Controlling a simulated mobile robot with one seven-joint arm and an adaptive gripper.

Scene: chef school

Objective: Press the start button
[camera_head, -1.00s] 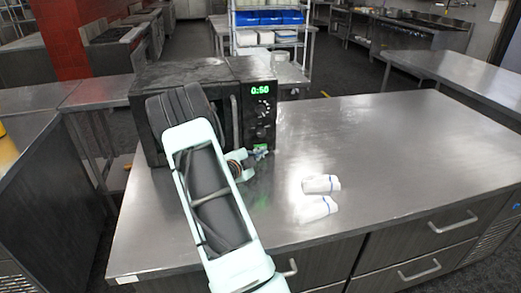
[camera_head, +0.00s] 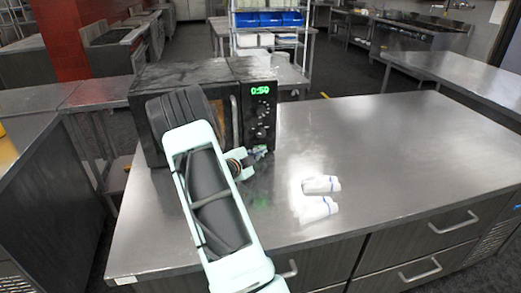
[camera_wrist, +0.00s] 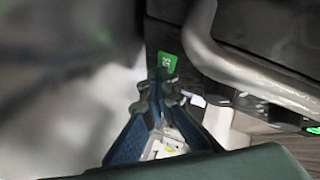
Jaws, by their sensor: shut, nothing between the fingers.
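The black microwave (camera_head: 190,75) stands at the left of the steel counter, its display (camera_head: 260,91) lit green at 0:50. The green start button (camera_wrist: 167,61) shows in the wrist view at the upper middle, on a dark panel. My gripper (camera_wrist: 160,88) is shut and empty, its blue fingers meeting just below the green button in that picture. I cannot tell whether the tips touch it. In the head view my gripper (camera_head: 260,151) is at the lower right of the microwave front, and the button is hidden or too small to make out there.
Two white rolls with blue bands (camera_head: 320,185) lie on the steel counter (camera_head: 410,150) to the right of my gripper. The counter's right side is clear. A silver bar handle (camera_wrist: 240,70) runs close to the gripper in the wrist view.

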